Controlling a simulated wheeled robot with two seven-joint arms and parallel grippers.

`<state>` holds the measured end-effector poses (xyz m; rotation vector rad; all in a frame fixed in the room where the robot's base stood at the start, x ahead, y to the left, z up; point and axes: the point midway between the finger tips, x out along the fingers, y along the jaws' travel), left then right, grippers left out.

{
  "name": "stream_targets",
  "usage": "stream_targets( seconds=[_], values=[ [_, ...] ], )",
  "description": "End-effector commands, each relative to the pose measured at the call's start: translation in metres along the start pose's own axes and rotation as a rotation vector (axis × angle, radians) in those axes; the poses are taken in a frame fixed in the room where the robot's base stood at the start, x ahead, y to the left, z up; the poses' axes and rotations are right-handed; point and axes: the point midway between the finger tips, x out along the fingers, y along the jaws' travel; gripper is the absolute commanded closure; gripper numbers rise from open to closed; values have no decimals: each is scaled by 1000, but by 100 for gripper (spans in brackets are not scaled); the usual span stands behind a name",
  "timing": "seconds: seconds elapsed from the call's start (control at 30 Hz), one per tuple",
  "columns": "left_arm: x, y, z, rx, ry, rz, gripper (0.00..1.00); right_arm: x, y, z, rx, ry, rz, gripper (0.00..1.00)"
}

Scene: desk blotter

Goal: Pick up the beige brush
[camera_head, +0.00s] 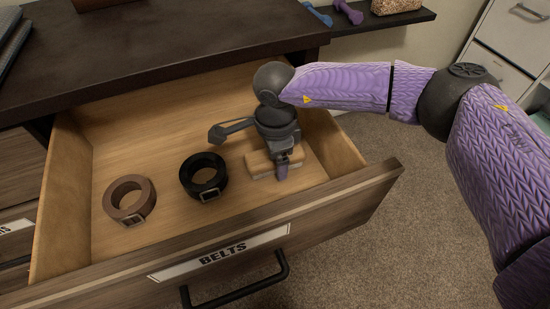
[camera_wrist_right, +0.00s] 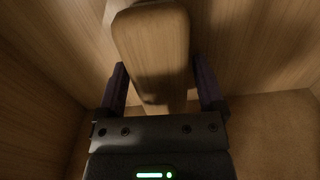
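The beige brush (camera_head: 259,163) lies in the open drawer, near its right side, with a lighter layer along its lower edge. In the right wrist view the brush (camera_wrist_right: 150,45) is a long rounded block running up between the fingers. My right gripper (camera_head: 281,171) points down over the brush and hides its middle. In the wrist view its dark purple fingers (camera_wrist_right: 161,88) stand apart, one on each side of the brush, with what look like narrow gaps. The brush rests on the drawer floor. My left gripper is not in view.
The drawer (camera_head: 62,205) also holds a rolled brown belt (camera_head: 129,198) and a rolled black belt (camera_head: 203,176), left of the brush. The drawer's right wall (camera_head: 333,150) and front panel (camera_head: 330,215) stand close to my right gripper. The dark desktop (camera_head: 150,40) overhangs behind.

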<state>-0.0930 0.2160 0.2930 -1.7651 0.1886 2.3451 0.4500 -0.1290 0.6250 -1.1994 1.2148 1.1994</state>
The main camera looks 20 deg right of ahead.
Motion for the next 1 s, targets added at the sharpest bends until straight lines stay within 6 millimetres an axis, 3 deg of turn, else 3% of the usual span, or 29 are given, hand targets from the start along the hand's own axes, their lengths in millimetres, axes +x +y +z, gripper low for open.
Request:
stream_targets(
  seconds=[0.03, 0.07, 0.37, 0.6, 0.9, 1.0],
  values=[
    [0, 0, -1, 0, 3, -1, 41, 0, 0, 0, 0, 0, 0, 25],
    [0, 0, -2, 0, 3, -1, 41, 0, 0, 0, 0, 0, 0, 32],
    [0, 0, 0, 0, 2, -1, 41, 0, 0, 0, 0, 0, 1, 95],
    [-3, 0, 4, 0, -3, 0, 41, -5, 0, 0, 0, 0, -1, 96],
    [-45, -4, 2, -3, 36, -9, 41, -85, 0, 0, 0, 0, -8, 96],
    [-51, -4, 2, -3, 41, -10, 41, -98, 0, 0, 0, 1, -5, 96]
  ],
)
